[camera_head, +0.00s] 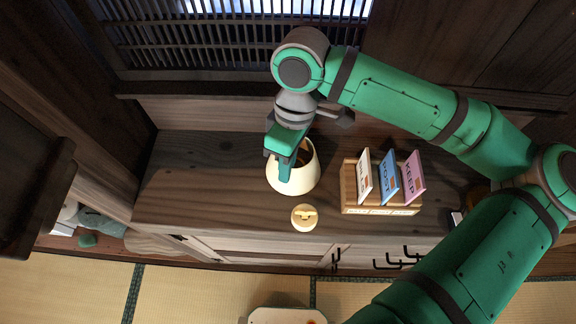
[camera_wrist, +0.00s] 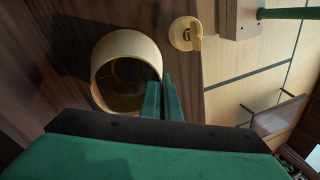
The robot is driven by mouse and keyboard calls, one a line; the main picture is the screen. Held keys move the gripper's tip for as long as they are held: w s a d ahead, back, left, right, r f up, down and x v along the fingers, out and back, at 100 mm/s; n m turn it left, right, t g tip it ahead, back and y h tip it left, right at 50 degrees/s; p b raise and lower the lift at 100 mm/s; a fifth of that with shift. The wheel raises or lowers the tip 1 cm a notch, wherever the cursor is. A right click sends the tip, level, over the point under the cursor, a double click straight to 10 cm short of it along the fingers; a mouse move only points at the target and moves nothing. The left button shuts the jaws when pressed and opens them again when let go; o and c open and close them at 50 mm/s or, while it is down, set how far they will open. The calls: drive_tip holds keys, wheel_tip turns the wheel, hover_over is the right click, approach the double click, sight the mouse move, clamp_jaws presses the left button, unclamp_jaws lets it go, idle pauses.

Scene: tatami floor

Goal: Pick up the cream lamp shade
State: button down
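The cream lamp shade (camera_head: 304,178) is a rounded, hollow piece with a wide round opening, standing on the dark wooden cabinet top (camera_head: 180,180). In the wrist view the shade (camera_wrist: 97,75) shows its open rim and dark inside. My gripper (camera_head: 286,172) points down at the rim. Its two green fingers (camera_wrist: 163,90) are close together, with the shade's right rim edge between their tips in the wrist view. The fingers hide the lower right part of the rim. Any gap under the shade is not visible.
A small cream round piece with a raised tab (camera_head: 304,217) lies just in front of the shade. To the right is a wooden sorter (camera_head: 380,209) with upright white, blue and pink cards. A slatted window (camera_head: 200,45) is behind. The cabinet top left of the shade is clear.

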drive_tip(key=shift+r, duration=0.5)
drive_tip(key=s+a+r, duration=0.4)
drive_tip(key=s+r, duration=0.8)
drive_tip(key=s, duration=0.1)
drive_tip(key=s+v, duration=0.1)
drive_tip(key=v, duration=0.7)
drive_tip(key=shift+s+r, duration=0.4)
drive_tip(key=shift+s, duration=0.2)
drive_tip(key=shift+a, duration=0.1)
idle(0.4)
